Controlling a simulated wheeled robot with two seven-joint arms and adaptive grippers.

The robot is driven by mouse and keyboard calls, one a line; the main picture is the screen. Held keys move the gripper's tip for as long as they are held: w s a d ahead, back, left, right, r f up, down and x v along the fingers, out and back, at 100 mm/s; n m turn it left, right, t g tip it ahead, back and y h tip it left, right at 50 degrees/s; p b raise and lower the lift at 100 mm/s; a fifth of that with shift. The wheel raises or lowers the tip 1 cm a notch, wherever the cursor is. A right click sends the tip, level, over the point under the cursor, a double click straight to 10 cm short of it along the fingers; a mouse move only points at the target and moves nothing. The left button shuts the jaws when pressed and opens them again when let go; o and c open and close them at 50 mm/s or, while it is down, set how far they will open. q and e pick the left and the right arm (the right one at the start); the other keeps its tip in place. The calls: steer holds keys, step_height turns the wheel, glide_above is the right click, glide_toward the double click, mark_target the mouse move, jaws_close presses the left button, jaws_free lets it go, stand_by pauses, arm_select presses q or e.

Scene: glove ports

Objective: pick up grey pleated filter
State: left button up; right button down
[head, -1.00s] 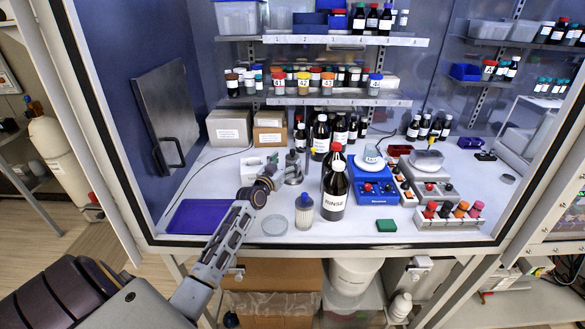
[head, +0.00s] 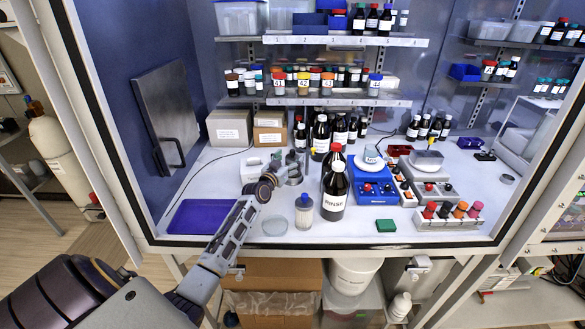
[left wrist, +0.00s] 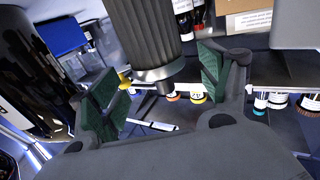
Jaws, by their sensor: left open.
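The grey pleated filter (head: 293,165) stands upright on the worktop in the head view, just beyond my left gripper (head: 278,175), which partly hides it. In the left wrist view the ribbed dark grey filter (left wrist: 146,38) shows large at the top middle, its narrower nub pointing down in that tilted view. My left gripper (left wrist: 165,78) is open, with a green pad on either side of the filter's nub end and visible gaps at both sides. I cannot tell how deep the filter lies between the fingers. My right gripper is not in view.
A jar with a blue cap (head: 304,212), the brown RINSE bottle (head: 334,195) and a clear dish (head: 275,226) stand close by on the right and front. A purple mat (head: 203,217) lies at left. Cardboard boxes (head: 229,128) and bottles stand behind.

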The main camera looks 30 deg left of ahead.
mark_target(291, 155)
arm_select(q)
steer(key=shift+w+a, duration=0.15)
steer(key=shift+w, duration=1.25)
steer(key=c, duration=1.5)
steer(key=shift+r, duration=0.1)
steer(key=shift+c, duration=0.2)
steer(key=shift+r, duration=0.5)
step_height(291, 155, up, 27)
steer(key=b, duration=0.1)
steer(key=shift+f, duration=0.1)
